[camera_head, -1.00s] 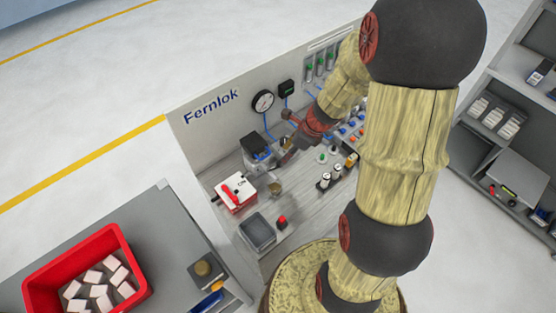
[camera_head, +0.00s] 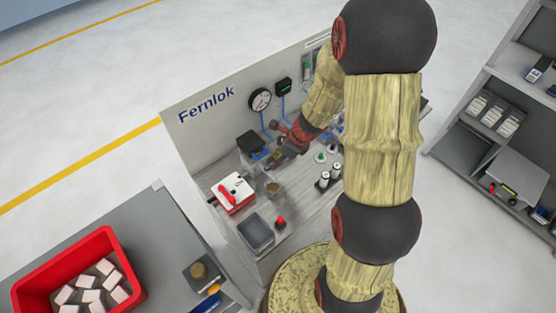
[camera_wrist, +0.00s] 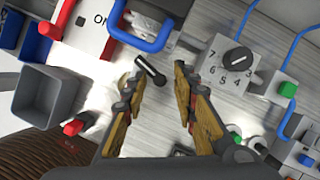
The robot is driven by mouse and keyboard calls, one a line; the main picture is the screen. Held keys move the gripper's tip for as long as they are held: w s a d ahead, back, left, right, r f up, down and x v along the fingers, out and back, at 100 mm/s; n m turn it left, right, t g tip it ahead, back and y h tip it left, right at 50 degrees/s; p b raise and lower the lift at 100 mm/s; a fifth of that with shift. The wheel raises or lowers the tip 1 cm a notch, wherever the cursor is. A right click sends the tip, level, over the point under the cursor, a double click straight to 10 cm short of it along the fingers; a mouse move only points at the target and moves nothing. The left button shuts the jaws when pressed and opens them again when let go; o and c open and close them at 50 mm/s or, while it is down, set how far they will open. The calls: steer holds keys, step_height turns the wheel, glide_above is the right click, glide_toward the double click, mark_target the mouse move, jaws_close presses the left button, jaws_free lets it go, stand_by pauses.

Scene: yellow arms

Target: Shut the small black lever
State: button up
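A small black lever (camera_wrist: 150,70) shows in the wrist view, slanted, beside a round brass-coloured body (camera_wrist: 125,82). What looks like the same brass fitting (camera_head: 273,189) stands on the bench in the head view, where the lever is too small to make out. My gripper (camera_wrist: 158,76) is open, with one finger on each side of the lever. I cannot tell whether a finger touches it. In the head view my gripper (camera_head: 277,160) is above and behind the fitting, near the back panel.
A white box with a red handle (camera_head: 233,192), a grey bin (camera_head: 256,232) and a red knob (camera_head: 280,221) stand nearby. A blue handle (camera_wrist: 150,42) and a numbered dial (camera_wrist: 237,57) flank the lever. A red crate (camera_head: 75,240) holds white blocks on the left table.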

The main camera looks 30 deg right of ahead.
steer(key=c, duration=0.6)
jaws_close()
steer(key=shift+w+r+n+p, duration=0.15)
steer(key=shift+w+n+p, duration=0.15)
steer(key=shift+n+p, duration=0.5)
steer(key=shift+w+n+g+y+p, duration=0.4)
steer(key=shift+n+y+p, duration=0.1)
steer(key=shift+n, duration=0.6)
steer(key=o, duration=0.8)
jaws_free()
steer(key=shift+c, duration=0.2)
